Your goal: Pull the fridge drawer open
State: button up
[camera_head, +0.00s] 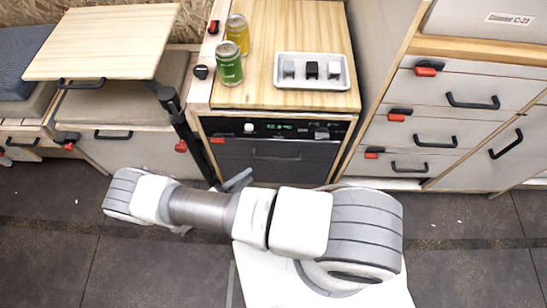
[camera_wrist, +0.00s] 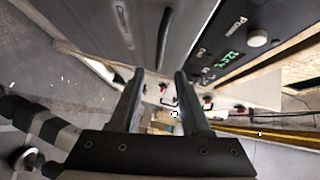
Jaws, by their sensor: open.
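The fridge drawer (camera_head: 250,172) is the dark grey front under the black control panel (camera_head: 275,129), below the wooden counter. It looks shut. Its dark bar handle (camera_head: 277,156) runs across its upper part. In the wrist view the grey drawer front (camera_wrist: 190,25) fills the top middle, with the handle (camera_wrist: 165,38) rising beyond my fingers. My gripper (camera_wrist: 159,76) is open, with nothing between its two dark fingers. It appears apart from the handle. In the head view only a grey bit of my gripper (camera_head: 238,180) shows low in front of the drawer; my arm hides the rest.
Two cans, yellow (camera_head: 237,33) and green (camera_head: 229,64), and a white tray (camera_head: 313,84) stand on the counter. A small table (camera_head: 105,45) with a black leg stands close on the left. Closed drawers (camera_head: 440,125) are on the right. Dark floor (camera_head: 475,250) is open there.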

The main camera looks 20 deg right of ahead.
aim_at(273, 158)
jog(key=x, duration=1.2)
jog(key=shift+w+d+b, duration=0.15)
jog(key=shift+d+b, duration=0.15)
jog(key=shift+b, duration=0.1)
grip_shut()
jog(key=shift+a, duration=0.1)
dwell(0.6)
